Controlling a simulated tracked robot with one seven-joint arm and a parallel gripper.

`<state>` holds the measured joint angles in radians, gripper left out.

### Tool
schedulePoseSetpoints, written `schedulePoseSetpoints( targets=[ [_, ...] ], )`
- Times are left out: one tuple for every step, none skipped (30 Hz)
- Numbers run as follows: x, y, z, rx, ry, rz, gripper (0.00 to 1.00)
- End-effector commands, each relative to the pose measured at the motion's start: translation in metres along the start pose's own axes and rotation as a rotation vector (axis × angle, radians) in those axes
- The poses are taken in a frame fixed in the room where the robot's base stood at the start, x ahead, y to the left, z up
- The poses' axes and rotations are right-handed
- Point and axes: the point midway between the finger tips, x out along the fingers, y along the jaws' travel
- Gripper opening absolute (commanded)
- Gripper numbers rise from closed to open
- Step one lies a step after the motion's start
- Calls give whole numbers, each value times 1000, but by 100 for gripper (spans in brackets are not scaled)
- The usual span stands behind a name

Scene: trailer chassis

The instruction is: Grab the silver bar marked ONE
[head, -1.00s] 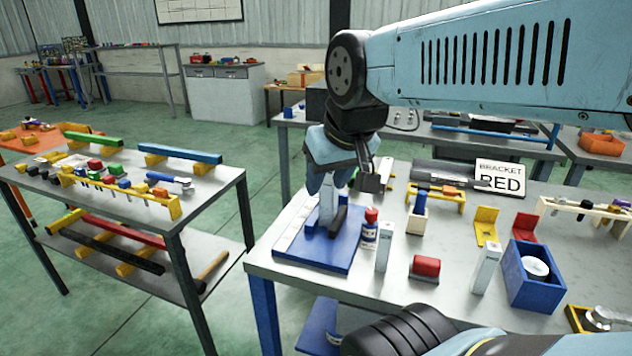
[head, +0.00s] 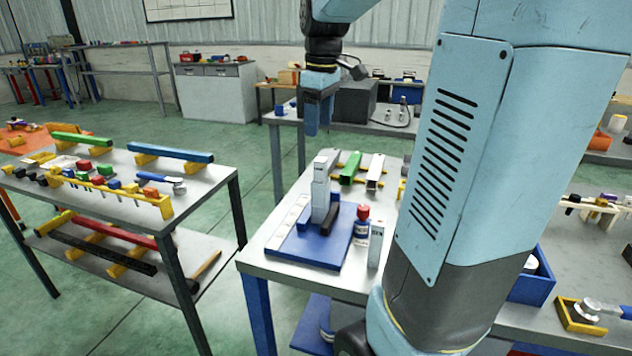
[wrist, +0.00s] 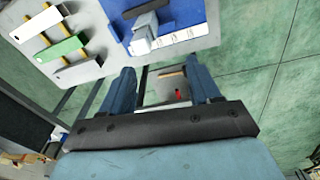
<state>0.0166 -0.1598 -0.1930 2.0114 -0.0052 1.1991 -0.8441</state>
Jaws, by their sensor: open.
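My gripper (head: 318,120) hangs above the back of the workbench in the head view, pointing down. In the wrist view its two fingers (wrist: 160,88) are apart with nothing held between them. No marking on either bar is readable. Both are left of the fingers there.
A blue board (head: 285,250) with an upright grey block (head: 320,190) and labelled white strip (head: 288,222) stands nearby. A red-capped bottle (head: 361,228) is beside it. My arm hides much of the bench. A second table (head: 205,185) is left, across open floor.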

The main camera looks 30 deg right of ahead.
Motion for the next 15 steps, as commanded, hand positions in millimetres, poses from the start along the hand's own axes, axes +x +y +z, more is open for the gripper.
schedulePoseSetpoints(
  targets=[
    [4,12,-4,-27,-20,-13,62],
    [5,18,-6,-46,-28,-19,62],
    [7,24,-8,-68,-40,-27,62],
    [8,28,-10,-83,-47,-32,62],
    [9,32,-11,-95,-53,-37,62],
    [10,37,-12,-111,-60,-42,62],
    [11,40,-13,-119,-63,-45,62],
    [11,42,-13,-127,-67,-48,62],
    [13,44,-13,-134,-71,-52,62],
    [14,45,-14,-138,-73,-54,62],
    [16,45,-14,-141,-75,-55,62],
    [20,46,-14,-144,-76,-56,62],
    [23,46,-13,-145,-76,-56,62],
    [27,45,-13,-145,-76,-57,62],
    [33,45,-12,-145,-77,-57,62]
  ],
)
